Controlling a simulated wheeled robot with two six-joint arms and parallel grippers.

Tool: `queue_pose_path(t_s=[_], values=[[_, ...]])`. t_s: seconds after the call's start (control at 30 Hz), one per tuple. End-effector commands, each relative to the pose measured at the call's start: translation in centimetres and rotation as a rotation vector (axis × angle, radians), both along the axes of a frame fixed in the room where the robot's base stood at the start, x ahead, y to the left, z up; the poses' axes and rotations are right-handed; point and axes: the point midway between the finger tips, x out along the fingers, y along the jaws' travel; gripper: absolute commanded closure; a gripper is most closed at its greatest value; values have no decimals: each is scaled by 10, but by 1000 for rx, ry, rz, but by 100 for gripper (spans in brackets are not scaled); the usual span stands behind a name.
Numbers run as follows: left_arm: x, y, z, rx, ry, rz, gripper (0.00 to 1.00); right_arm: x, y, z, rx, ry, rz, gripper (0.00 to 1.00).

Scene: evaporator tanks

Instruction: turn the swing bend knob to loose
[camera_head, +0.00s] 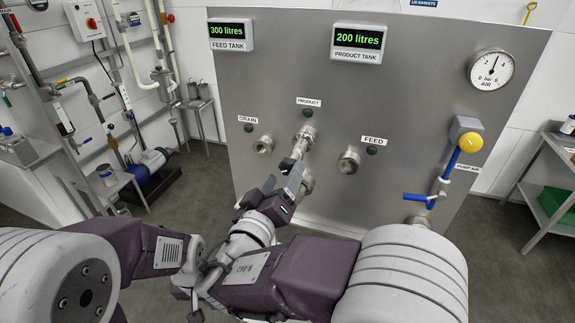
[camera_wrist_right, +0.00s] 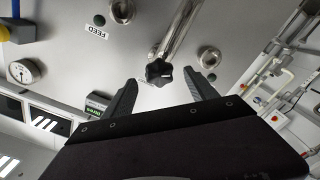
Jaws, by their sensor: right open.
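The swing bend (camera_head: 301,146) is a short metal pipe at the port labelled PRODUCT on the steel panel. Its knob (camera_head: 287,164) is black and small in the head view. In the right wrist view the lobed black knob (camera_wrist_right: 158,72) shows clearly at the end of the swing bend (camera_wrist_right: 182,32). My right gripper (camera_head: 281,184) is open, just in front of the knob. In the right wrist view its two fingers (camera_wrist_right: 162,92) stand apart on either side of the knob, with gaps between; no contact shows. My left gripper is out of view.
The panel (camera_head: 400,100) also bears a DRAIN port (camera_head: 263,145) and a FEED port (camera_head: 349,160). A blue valve handle (camera_head: 450,165) with a yellow ball stands out at the right. Pipes and a blue pump (camera_head: 152,160) are at the left.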

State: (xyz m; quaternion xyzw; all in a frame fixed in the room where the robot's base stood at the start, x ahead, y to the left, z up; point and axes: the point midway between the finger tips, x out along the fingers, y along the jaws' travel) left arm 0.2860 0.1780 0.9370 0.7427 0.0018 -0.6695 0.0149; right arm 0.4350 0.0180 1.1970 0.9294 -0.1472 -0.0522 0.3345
Motion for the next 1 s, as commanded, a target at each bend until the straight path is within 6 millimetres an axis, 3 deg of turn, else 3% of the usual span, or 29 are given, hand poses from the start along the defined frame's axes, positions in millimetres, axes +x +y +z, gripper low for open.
queue_pose_path(t_s=[0.2, 0.5, 0.73, 1.0], values=[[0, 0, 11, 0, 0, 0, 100, 29, -10, 1, -2, 1, -2, 34], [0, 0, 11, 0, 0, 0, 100, 33, -11, -1, -1, 2, 0, 34], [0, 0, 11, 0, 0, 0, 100, 32, -11, 0, -1, 2, 0, 95], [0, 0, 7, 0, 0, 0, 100, 32, -11, -2, -30, 11, 0, 95]])
